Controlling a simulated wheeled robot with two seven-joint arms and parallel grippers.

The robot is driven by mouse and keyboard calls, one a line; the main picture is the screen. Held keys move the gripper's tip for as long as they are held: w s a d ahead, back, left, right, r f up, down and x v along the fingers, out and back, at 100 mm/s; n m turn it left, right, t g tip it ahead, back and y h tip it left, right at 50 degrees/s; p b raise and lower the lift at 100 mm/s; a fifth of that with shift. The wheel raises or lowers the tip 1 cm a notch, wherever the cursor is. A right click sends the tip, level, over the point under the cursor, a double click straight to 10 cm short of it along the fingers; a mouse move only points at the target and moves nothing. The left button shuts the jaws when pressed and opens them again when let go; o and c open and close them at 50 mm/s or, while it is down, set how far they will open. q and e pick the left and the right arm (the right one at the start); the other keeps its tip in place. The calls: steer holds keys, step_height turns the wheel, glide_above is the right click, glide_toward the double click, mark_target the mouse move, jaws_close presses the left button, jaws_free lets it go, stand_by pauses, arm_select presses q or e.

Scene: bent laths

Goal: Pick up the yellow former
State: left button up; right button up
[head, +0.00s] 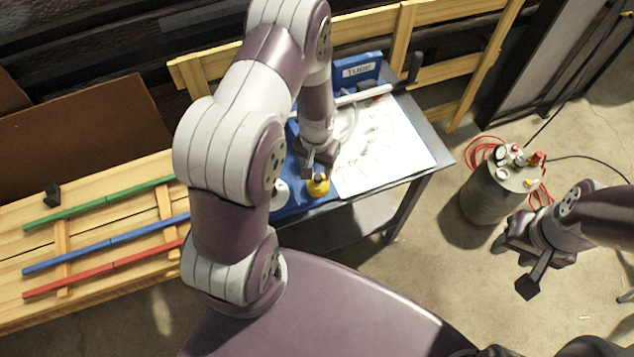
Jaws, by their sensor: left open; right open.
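The yellow former (318,187) is a small round piece near the front edge of the blue part of the table. My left gripper (318,168) is open, pointing down just above and behind the former. I cannot tell whether its fingers touch the former. My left arm hides part of the table to the left. My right gripper (528,270) is open and empty, out over the floor at the right, far from the former.
A white disc-like piece (280,195) sits left of the former. A white sheet (385,150) covers the table's right part. Green (100,203), blue (100,245) and red laths (100,272) lie on a wooden bench. A pressure tank (492,192) with red hose stands on the floor.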

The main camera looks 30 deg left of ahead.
mark_target(318, 176)
arm_select(q)
steer(key=f, duration=0.4)
steer(key=shift+w+d+f, duration=0.1)
steer(key=shift+w+d, duration=0.05)
steer(key=shift+w, duration=0.05)
steer(key=shift+s, duration=0.1)
steer(key=c, duration=0.3)
jaws_close()
steer(key=shift+r, duration=0.2)
